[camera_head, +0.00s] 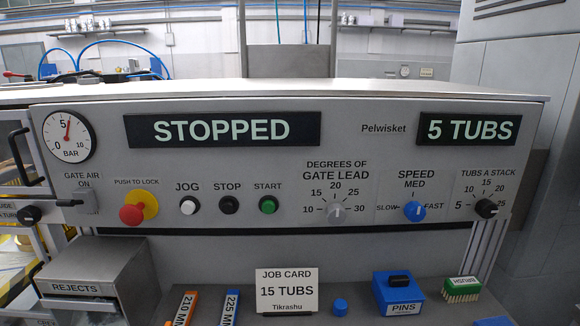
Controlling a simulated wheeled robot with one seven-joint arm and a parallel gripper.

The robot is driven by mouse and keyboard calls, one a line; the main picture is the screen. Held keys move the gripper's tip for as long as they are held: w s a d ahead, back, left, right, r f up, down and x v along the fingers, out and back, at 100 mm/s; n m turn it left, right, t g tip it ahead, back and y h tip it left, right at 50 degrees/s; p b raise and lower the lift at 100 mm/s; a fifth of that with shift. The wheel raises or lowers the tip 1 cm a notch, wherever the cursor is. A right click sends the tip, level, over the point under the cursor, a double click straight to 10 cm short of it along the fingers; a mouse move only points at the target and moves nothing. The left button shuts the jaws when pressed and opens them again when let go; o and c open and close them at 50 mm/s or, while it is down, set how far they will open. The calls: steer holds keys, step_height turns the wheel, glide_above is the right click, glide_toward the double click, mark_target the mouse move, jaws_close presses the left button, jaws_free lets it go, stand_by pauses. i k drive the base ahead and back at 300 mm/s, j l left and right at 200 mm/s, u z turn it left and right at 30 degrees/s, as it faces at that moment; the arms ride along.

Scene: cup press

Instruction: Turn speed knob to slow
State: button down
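The speed knob (414,211) is a round blue knob on the grey control panel (240,225). Its labels are SLOW at its left, MED above it and FAST at its right. A small pale mark on the knob seems to lie right of centre, on the FAST side, but it is too small to read surely. My gripper is not in view, and nothing touches the knob.
A grey gate lead knob (335,212) and a black tubs knob (486,208) flank it. Jog, stop and start (268,205) buttons and a red push-to-lock button (131,214) are further left. The display (222,129) reads STOPPED. A blue PINS box (398,291) stands below.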

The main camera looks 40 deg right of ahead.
mark_target(415, 212)
steer(key=j+z, duration=0.2)
steer(key=z, duration=0.2)
steer(key=j+z, duration=0.2)
steer(key=z, duration=0.2)
steer(key=j+z, duration=0.2)
steer(key=z, duration=0.2)
steer(key=i+j, duration=0.05)
